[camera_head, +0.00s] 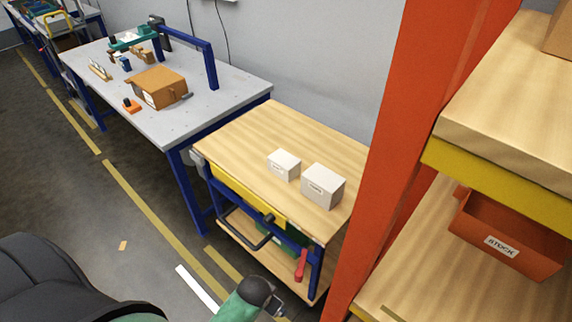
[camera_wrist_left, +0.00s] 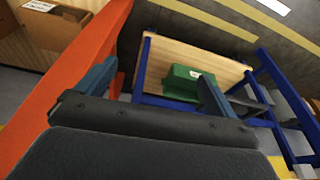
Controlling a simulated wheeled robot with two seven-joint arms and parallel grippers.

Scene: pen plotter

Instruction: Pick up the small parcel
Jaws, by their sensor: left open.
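Two white box-shaped parcels sit on the wooden top of a cart (camera_head: 245,140) in the head view. The smaller parcel (camera_head: 284,165) is on the left; the larger parcel (camera_head: 323,187) is to its right and nearer, with a narrow gap between them. Both have dark print on a side face. My left gripper (camera_wrist_left: 157,70) shows in the left wrist view with its two blue fingers apart and nothing between them. Neither parcel shows in that view. My right gripper is not in view.
A red upright (camera_head: 395,150) and shelf with an orange stock bin (camera_head: 505,235) stand right of the cart. A grey workbench (camera_head: 215,100) with a brown box (camera_head: 158,88) is behind left. A green bin (camera_wrist_left: 190,82) is under the cart top. Around the parcels the top is clear.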

